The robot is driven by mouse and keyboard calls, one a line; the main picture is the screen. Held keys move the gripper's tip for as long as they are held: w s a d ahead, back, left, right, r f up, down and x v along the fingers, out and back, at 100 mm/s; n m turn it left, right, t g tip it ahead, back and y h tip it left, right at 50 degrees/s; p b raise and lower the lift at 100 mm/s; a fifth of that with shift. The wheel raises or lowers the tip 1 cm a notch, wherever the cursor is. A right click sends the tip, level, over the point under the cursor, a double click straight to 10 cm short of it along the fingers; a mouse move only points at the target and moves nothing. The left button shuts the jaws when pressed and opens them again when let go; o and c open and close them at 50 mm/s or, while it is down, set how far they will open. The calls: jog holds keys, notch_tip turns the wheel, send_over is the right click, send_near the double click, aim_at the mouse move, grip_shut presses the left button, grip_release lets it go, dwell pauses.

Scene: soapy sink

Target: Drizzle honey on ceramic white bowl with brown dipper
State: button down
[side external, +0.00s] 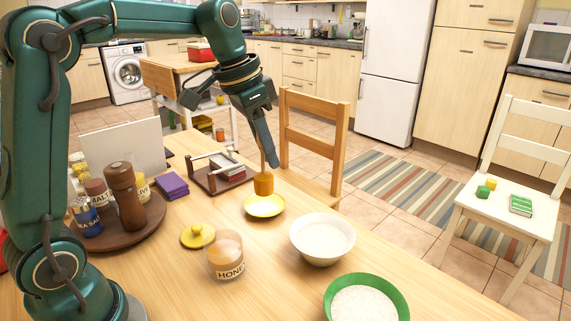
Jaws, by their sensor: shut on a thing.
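My gripper (271,161) points down over the far middle of the wooden table, shut on the thin handle of the dipper. The dipper (263,184) hangs nearly upright with its thick amber-brown head low. The head overlaps the far rim of a small yellow saucer (265,209); I cannot tell whether they touch. The white bowl (322,241), with pale white contents, stands to the right and nearer the camera. The glass honey jar (226,258), labelled HONEY, stands open at the near left of the saucer. A yellow lid (197,236) with a knob lies beside the jar.
A green bowl (402,297) of white grains stands at the near right. At left, a round brown tray (146,225) holds a pepper mill (124,198) and labelled jars. A wooden rack (221,181) and purple napkins (173,186) lie behind. A chair (313,140) stands beyond the table edge.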

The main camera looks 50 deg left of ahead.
jog(key=w+d+f+m, duration=0.3)
jog(key=w+d+f, duration=0.4)
jog(key=d, duration=0.1)
jog(key=shift+d+h, duration=0.2)
jog(key=shift+h, duration=0.2)
